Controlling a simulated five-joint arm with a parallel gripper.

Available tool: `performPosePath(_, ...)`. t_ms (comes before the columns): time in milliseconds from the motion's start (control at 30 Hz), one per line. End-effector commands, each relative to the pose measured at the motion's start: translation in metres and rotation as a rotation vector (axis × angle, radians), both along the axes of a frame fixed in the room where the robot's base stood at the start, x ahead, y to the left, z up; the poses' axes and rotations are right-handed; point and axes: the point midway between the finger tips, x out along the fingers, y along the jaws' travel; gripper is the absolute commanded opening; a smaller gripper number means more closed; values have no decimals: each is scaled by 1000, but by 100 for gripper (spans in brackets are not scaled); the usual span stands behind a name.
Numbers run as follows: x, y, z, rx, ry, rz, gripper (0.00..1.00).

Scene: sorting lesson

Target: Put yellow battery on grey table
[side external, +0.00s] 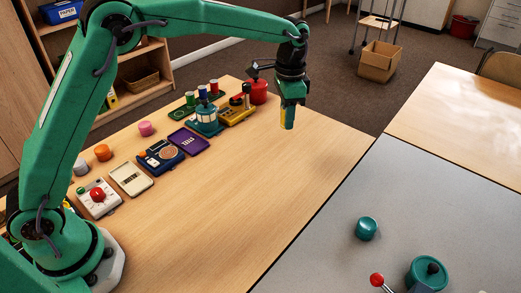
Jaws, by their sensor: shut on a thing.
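The grey table (330,230) is at the lower right, on the near side of a dark seam from the wooden table. The battery's upper part is hidden by the fingers.
A teal cylinder (366,228), a teal pot (427,273) and a red-knobbed lever (377,280) stand on the grey table. Several gadgets, including a purple tray (188,141) and red pot (257,92), line the wooden table (235,190). The grey table's upper middle is clear.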

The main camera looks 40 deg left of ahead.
Motion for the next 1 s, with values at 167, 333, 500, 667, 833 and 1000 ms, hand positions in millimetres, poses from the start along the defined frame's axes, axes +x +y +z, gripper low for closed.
performPosePath(167, -29, -60, 1, -1, -2, -128, 4)
performPosePath(333, -62, -110, 0, 0, -1, -244, 4)
performPosePath(500, -99, -155, 0, -1, -2, -359, 4)
performPosePath(667, -139, -192, 0, -1, -1, -469, 4)
performPosePath(833, -181, -224, -1, -2, -2, -577, 4)
performPosePath(1000, -213, -244, -2, -1, 0, -656, 4)
